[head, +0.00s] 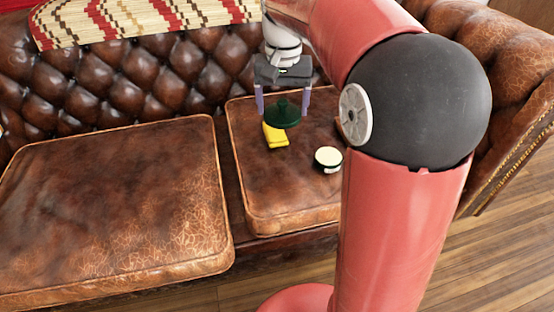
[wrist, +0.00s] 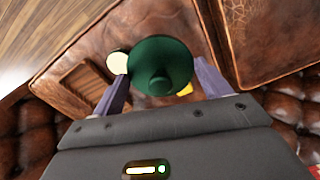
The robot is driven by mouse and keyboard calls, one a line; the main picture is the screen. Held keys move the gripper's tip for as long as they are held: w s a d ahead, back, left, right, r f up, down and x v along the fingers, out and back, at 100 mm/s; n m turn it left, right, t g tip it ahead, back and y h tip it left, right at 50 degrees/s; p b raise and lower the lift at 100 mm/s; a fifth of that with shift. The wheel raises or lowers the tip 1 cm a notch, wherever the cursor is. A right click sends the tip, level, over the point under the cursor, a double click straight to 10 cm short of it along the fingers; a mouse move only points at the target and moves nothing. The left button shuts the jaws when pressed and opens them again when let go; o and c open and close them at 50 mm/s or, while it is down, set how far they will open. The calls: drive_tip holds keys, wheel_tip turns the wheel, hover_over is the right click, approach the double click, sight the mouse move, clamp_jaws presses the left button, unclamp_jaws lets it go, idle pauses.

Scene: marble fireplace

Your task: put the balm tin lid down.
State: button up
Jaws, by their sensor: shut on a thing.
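My gripper (head: 283,111) is shut on the balm tin lid (head: 281,117), a round dark green disc with a knob on top. The lid also shows large in the wrist view (wrist: 160,62), between the two purple fingers. It appears to be held above the right seat cushion (head: 265,195), with its knob facing up toward my gripper. The balm tin (head: 328,155), round with a pale cream top, stands on that cushion to the right and nearer the front. In the wrist view the tin (wrist: 117,63) is partly covered by the lid and a finger.
A small yellow object (head: 274,135) lies on the cushion, just in front of the lid in the head view. A brown slatted wooden item (wrist: 85,84) shows in the wrist view. The tufted sofa back (head: 140,75) rises behind. The left cushion (head: 110,210) is bare.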

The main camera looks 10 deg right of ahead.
sight(281, 175)
wheel_tip(281, 175, down, 20)
drive_tip(key=b, duration=0.3)
drive_tip(key=shift+s+r+b, duration=0.1)
drive_tip(key=shift+r+b, duration=0.1)
drive_tip(key=shift+b, duration=0.1)
drive_tip(key=shift+f, duration=0.1)
drive_tip(key=o, duration=1)
wheel_tip(281, 175, up, 11)
drive_tip(key=p, duration=0.2)
drive_tip(key=s+r+n+t, duration=0.1)
drive_tip(key=s+t, duration=0.1)
drive_tip(key=s, duration=0.5)
drive_tip(key=s+r+n+t, duration=0.1)
drive_tip(key=s, duration=0.6)
drive_tip(key=s+r+n+t, duration=0.1)
drive_tip(key=s+t, duration=0.1)
drive_tip(key=s, duration=0.6)
drive_tip(key=shift+n+t, duration=0.3)
